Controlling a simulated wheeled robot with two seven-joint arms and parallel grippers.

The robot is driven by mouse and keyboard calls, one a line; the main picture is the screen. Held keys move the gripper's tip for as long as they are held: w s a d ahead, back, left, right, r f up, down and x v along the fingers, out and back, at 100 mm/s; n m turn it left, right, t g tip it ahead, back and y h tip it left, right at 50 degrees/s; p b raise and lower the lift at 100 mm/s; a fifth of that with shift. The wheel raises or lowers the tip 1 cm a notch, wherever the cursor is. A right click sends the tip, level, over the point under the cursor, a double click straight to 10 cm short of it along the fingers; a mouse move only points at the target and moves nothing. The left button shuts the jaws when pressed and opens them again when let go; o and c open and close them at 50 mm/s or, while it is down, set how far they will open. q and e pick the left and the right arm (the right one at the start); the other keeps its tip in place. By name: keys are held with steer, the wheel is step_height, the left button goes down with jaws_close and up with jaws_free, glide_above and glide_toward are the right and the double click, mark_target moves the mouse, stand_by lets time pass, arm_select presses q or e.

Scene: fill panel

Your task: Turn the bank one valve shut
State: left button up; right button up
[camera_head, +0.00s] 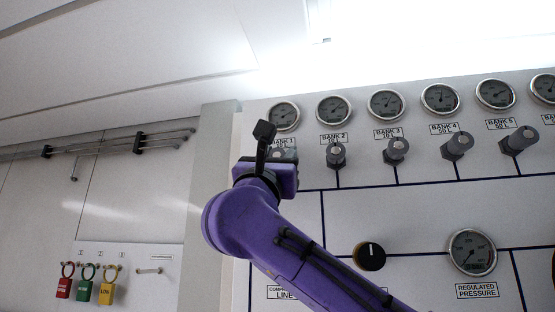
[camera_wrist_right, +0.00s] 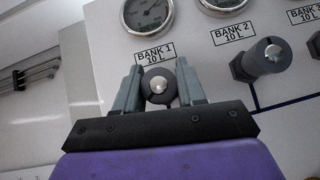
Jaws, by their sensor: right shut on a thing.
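The bank one valve (camera_wrist_right: 159,87) is a round dark knob with a bright centre, just under the BANK 1 label (camera_wrist_right: 155,54) in the right wrist view. My right gripper (camera_wrist_right: 159,82) has one grey finger on each side of the knob and is shut on it. In the head view my purple right arm reaches up to the panel, with the right gripper (camera_head: 283,155) at the BANK 1 position. The arm and gripper hide most of that valve there. My left gripper is not in view.
More bank valves stick out in a row to the right, the nearest being the bank two valve (camera_head: 336,154). Gauges (camera_head: 333,109) sit above them. A black knob (camera_head: 370,256) and a regulated pressure gauge (camera_head: 472,251) are lower. Coloured padlocks (camera_head: 85,290) hang at the left.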

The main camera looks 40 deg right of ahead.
steer(key=m+g+h, duration=0.1)
steer(key=m+g, duration=0.3)
steer(key=m, duration=0.1)
steer(key=shift+a+f+h, duration=0.1)
steer(key=shift+h, duration=0.3)
steer(key=shift+m+g, duration=3)
steer(key=shift+m, duration=0.1)
steer(key=o, duration=1)
steer(key=shift+s, duration=0.1)
steer(key=shift+c, duration=0.2)
steer(key=b+v, duration=0.5)
steer(key=v, duration=0.5)
steer(key=shift+f, duration=0.2)
